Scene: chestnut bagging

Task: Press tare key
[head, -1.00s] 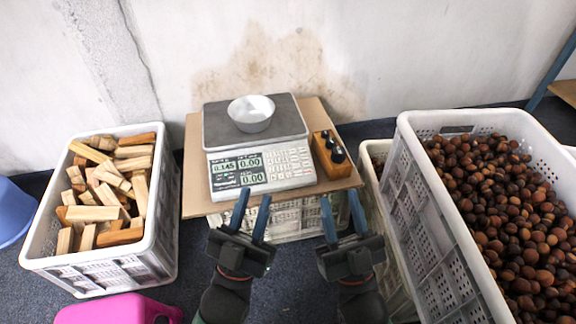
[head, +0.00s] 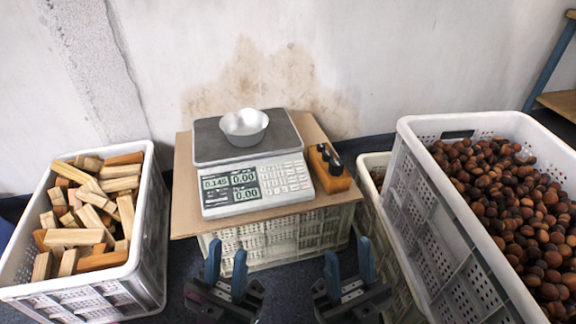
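A white weighing scale (head: 240,209) stands on a brown board in the middle of the head view. Its keypad (head: 284,181), with small pale keys, is on the right of its front panel. I cannot read which key is tare. Its display (head: 230,188) shows 0.145 and two 0.00 readings. A metal bowl (head: 244,127) sits on the grey pan (head: 207,146). My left gripper (head: 226,262) is open and empty, below and in front of the scale. My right gripper (head: 349,262) is open and empty, lower right of the scale. Neither touches it.
The board (head: 185,205) lies on a white crate (head: 283,239). A wooden block with black knobs (head: 331,180) stands right of the scale. A crate of wood pieces (head: 151,228) is on the left. A large crate of chestnuts (head: 437,233) is on the right, beside a smaller crate (head: 372,196).

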